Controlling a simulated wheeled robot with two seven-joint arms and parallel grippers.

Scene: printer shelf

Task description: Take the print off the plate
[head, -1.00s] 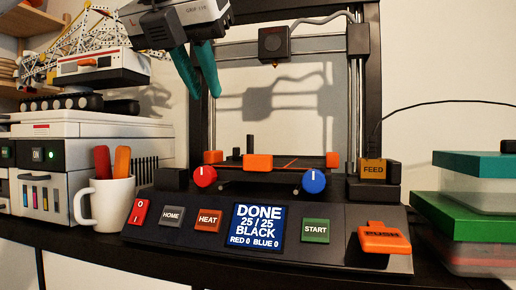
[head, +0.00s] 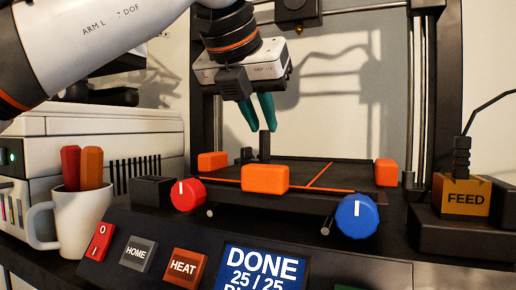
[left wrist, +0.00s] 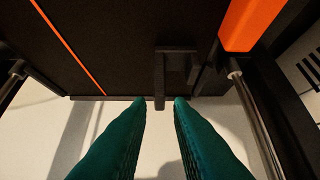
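The print is a small black piece (head: 265,146) with a tall upright post and a lower part to its left. It stands on the dark build plate (head: 335,176), towards its left side. My left gripper (head: 262,129) points down with its two teal fingers apart and empty, its tips close to the top of the post. In the left wrist view, the print (left wrist: 159,82) shows just ahead of the fingertips (left wrist: 160,101), its near end lined up with the gap. I cannot tell whether the fingers touch it. My right gripper is out of view.
Orange clips (head: 265,179) sit at the plate's edges. A red knob (head: 188,194) and a blue knob (head: 357,216) stand in front. A white mug (head: 82,222) stands at left, a FEED block (head: 463,197) at right. The screen (head: 262,268) reads DONE.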

